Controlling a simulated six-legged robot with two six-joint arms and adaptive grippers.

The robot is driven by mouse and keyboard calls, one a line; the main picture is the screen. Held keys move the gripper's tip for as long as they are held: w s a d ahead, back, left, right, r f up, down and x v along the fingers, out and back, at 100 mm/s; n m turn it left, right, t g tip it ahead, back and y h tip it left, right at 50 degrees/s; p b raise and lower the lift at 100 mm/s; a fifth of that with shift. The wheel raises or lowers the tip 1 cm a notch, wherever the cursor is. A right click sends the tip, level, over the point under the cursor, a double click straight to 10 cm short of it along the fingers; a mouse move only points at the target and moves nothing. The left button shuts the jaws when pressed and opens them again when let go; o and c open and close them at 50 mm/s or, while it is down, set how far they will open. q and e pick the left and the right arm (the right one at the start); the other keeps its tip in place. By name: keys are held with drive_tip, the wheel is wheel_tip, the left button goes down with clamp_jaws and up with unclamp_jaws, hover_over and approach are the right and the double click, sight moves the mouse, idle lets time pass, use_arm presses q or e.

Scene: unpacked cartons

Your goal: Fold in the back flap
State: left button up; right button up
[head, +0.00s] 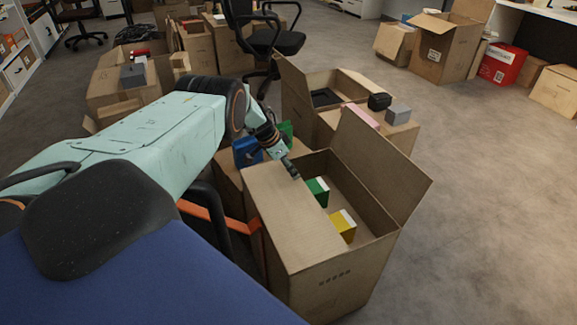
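The nearest open carton (335,285) stands on the floor just right of the centre. One flap (280,215) lies nearly flat over the left part of its opening. The flap on its far right side (378,165) stands up and leans outward. A green-and-white box (317,190) and a yellow-and-white box (342,226) show inside. My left gripper (292,172) is over the carton's back left edge, close to the flat flap. Its tips look close together and hold nothing that I can see; whether it touches the cardboard is unclear. My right gripper does not show.
Another open carton (405,140) stands close behind, with dark and grey items on top. A blue item (247,151) lies close to my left wrist. More cartons (105,95) and an office chair (275,40) stand further back. Floor on the right is clear.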

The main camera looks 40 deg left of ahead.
use_arm(q)
drive_tip(key=o, duration=1.3)
drive_tip(key=shift+w+d+r, duration=0.25)
drive_tip(key=shift+w+r, duration=0.05)
drive_tip(key=shift+w, duration=0.2)
drive_tip(key=o, duration=0.3)
drive_tip(key=shift+s+f, duration=0.1)
drive_tip(key=shift+f, duration=0.2)
drive_tip(key=shift+o, duration=0.2)
drive_tip(key=shift+s+a, duration=0.1)
drive_tip(key=shift+s, duration=0.1)
drive_tip(key=shift+s+a+r, duration=0.15)
drive_tip(key=shift+a+r, duration=0.1)
drive_tip(key=shift+r, duration=0.35)
drive_tip(key=shift+v, duration=3.15)
drive_tip(key=shift+s+d, duration=0.1)
